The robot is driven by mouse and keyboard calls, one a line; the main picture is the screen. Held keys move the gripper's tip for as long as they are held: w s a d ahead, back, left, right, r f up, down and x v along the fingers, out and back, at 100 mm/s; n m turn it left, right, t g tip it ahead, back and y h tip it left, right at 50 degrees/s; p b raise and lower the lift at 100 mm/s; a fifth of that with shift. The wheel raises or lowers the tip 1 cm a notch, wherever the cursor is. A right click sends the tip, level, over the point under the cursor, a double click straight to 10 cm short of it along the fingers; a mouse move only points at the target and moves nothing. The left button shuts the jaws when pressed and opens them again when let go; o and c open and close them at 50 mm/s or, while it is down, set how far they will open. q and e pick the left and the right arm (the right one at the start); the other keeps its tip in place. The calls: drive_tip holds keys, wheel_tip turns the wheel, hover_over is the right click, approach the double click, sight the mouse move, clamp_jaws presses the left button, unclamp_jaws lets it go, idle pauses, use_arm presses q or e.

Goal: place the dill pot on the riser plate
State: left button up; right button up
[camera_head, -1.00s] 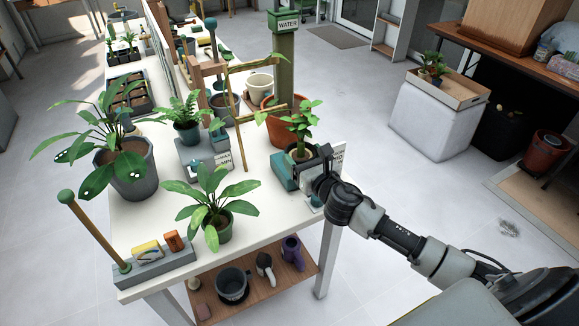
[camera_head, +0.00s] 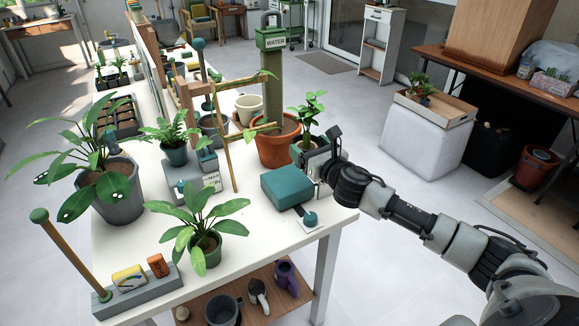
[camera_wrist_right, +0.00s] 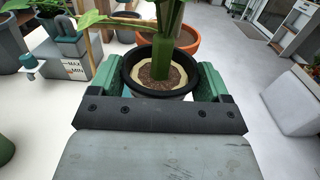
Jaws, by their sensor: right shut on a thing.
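My right gripper (camera_head: 312,158) is shut on a dark pot (camera_wrist_right: 130,72) with a thick-stemmed, broad-leaved green plant (camera_head: 312,112), which I take for the dill pot. In the right wrist view the pot is upright between the two green fingers; its lower part is hidden. In the head view it is at the table's right side, just behind a teal block (camera_head: 287,186). I cannot tell if it touches the table. The teal block, bare on top, may be the riser plate; no label on it confirms this. My left gripper is not in view.
A terracotta pot (camera_head: 277,150) stands close behind the held pot. A bamboo frame (camera_head: 232,150) and a fern on a grey block (camera_head: 190,193) stand to the left. A leafy plant pot (camera_head: 207,252) is near the front edge. A small teal knob (camera_head: 310,219) is beside the teal block.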

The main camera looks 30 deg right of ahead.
drive_tip(key=shift+w+a+f+b, duration=0.25)
drive_tip(key=shift+w+a+f, duration=0.25)
drive_tip(key=shift+w+f, duration=0.55)
drive_tip(key=shift+w+a+f+b, duration=0.2)
drive_tip(key=shift+w+a+f, duration=0.35)
drive_tip(key=shift+f, duration=0.85)
drive_tip(key=shift+w+a+f+b, duration=0.25)
drive_tip(key=shift+w+a+f, duration=0.25)
drive_tip(key=shift+w+f, duration=0.55)
drive_tip(key=shift+s+f, duration=0.2)
drive_tip(key=shift+s, duration=0.05)
drive_tip(key=shift+f, duration=0.15)
drive_tip(key=o, duration=0.9)
drive_tip(key=shift+c, duration=0.2)
drive_tip(key=shift+s+r, duration=0.15)
drive_tip(key=shift+r, duration=0.05)
